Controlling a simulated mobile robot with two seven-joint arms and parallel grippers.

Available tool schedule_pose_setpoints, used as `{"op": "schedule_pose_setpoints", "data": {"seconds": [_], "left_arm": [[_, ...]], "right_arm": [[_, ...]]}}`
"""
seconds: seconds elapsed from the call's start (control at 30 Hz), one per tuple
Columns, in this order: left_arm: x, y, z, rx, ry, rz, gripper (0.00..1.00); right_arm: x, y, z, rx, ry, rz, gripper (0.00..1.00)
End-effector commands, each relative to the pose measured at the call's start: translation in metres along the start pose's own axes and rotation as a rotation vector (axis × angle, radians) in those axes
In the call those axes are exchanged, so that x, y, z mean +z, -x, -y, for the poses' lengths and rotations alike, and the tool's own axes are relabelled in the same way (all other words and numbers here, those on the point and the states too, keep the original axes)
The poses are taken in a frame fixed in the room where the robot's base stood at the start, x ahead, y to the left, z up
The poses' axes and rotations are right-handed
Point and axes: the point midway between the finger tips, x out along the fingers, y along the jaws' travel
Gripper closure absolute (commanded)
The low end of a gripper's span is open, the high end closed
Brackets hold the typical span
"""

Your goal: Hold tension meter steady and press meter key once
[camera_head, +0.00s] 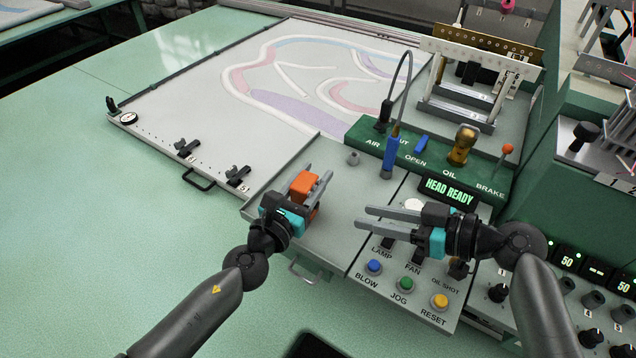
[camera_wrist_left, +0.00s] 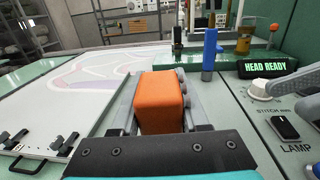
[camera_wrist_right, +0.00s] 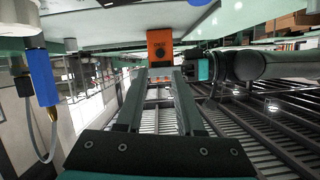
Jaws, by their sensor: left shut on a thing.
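The orange tension meter (camera_head: 303,185) is between the fingers of my left gripper (camera_head: 308,190), above the grey console panel. In the left wrist view the meter (camera_wrist_left: 159,102) is a plain orange block between the two grey fingers. In the right wrist view the meter (camera_wrist_right: 160,46) turns a face with a small dark round spot, perhaps the key, towards my right gripper (camera_wrist_right: 162,75). My right gripper also shows in the head view (camera_head: 362,217), right of the meter and apart from it. Its fingers are parted with nothing between them and point left at the meter.
The console has a blue-handled tool (camera_head: 390,156) on a cable, a HEAD READY display (camera_head: 450,191), an oil knob (camera_head: 462,145) and a brake lever (camera_head: 507,150). Blue, green and yellow buttons (camera_head: 405,284) lie below my right gripper. A patterned white frame (camera_head: 200,110) fills the back left.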

Motion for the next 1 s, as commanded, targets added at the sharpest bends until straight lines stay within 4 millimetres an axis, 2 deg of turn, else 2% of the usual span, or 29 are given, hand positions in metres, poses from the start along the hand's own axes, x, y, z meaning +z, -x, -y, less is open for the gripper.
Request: {"op": "schedule_pose_setpoints", "data": {"seconds": [0.03,0.17,0.3,0.5,0.7,0.83,1.0], "left_arm": [[0.0,0.0,0.0,0.0,0.0,-0.001,1.0],[0.0,0.0,0.0,0.0,0.0,-0.001,1.0],[-0.001,0.0,0.0,0.0,0.0,-0.001,1.0],[-0.001,0.0,0.0,0.0,0.0,-0.001,1.0],[-0.001,0.0,0.0,0.0,0.0,-0.001,1.0],[-0.001,0.0,0.0,0.0,0.0,-0.001,1.0],[-0.001,0.0,0.0,0.0,0.0,-0.001,1.0]], "right_arm": [[0.001,0.0,0.0,-0.002,-0.03,-0.002,0.7],[0.005,0.001,-0.002,-0.015,-0.187,-0.012,0.85],[0.01,0.003,-0.004,-0.04,-0.461,-0.031,1.0],[0.017,0.006,-0.006,-0.089,-0.877,-0.054,1.0],[0.021,0.01,-0.009,-0.135,-1.203,-0.068,1.0],[0.023,0.011,-0.01,-0.155,-1.326,-0.072,1.0],[0.024,0.012,-0.011,-0.164,-1.384,-0.073,1.0]]}}
